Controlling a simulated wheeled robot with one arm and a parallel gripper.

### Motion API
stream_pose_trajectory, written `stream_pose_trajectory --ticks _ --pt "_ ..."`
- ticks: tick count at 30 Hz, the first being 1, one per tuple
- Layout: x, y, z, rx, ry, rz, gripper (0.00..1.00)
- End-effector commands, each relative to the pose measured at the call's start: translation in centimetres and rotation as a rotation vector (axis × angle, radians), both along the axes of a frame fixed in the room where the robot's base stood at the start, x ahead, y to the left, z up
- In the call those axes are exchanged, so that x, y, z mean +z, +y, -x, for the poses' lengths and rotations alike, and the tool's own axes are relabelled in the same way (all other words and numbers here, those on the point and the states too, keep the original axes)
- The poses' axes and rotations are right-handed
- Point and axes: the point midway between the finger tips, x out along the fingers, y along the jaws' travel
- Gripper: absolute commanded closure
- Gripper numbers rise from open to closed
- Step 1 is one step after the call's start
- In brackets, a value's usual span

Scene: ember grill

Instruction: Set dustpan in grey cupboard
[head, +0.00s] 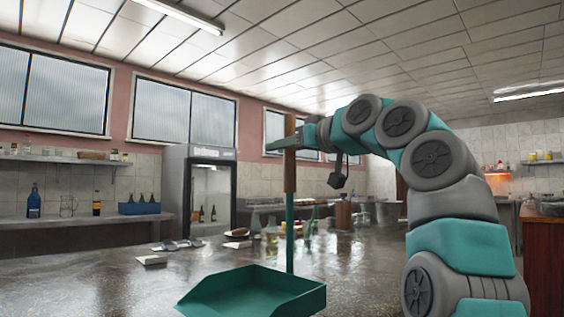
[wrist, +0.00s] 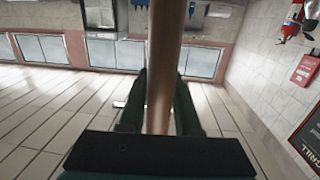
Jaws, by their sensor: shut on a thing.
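The dustpan (head: 255,293) is green with a long upright handle that has a brown upper grip. My gripper (head: 290,144) is shut around the brown grip near its upper part. The pan hangs low in front of the counter at the bottom of the head view. In the wrist view the brown handle (wrist: 163,60) runs between the two dark fingers of my gripper (wrist: 159,80). I cannot make out a grey cupboard for certain in either view.
A grey-framed glass-door fridge (head: 200,185) with bottles stands behind the long dark counter (head: 130,280). Bottles (head: 271,240), small plates and a white block (head: 152,260) are on the counter. A brown wooden unit (head: 543,255) stands at the right edge.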

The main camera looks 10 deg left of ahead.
Motion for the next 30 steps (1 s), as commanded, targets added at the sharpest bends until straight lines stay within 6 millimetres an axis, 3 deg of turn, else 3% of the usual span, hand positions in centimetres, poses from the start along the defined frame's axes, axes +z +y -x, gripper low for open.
stream_pose_trajectory --ticks 3,8,22,23,30 --pt "-1.8 0.0 0.1 0.000 -0.001 -0.001 1.00" --pt "-3.2 0.1 -0.1 0.001 0.002 0.001 1.00" --pt "-3.5 0.0 0.0 0.000 0.001 -0.001 1.00" --pt "-3.4 0.0 0.0 0.000 0.001 0.000 0.65" --pt "-3.4 0.0 0.0 0.000 0.002 0.001 0.38"
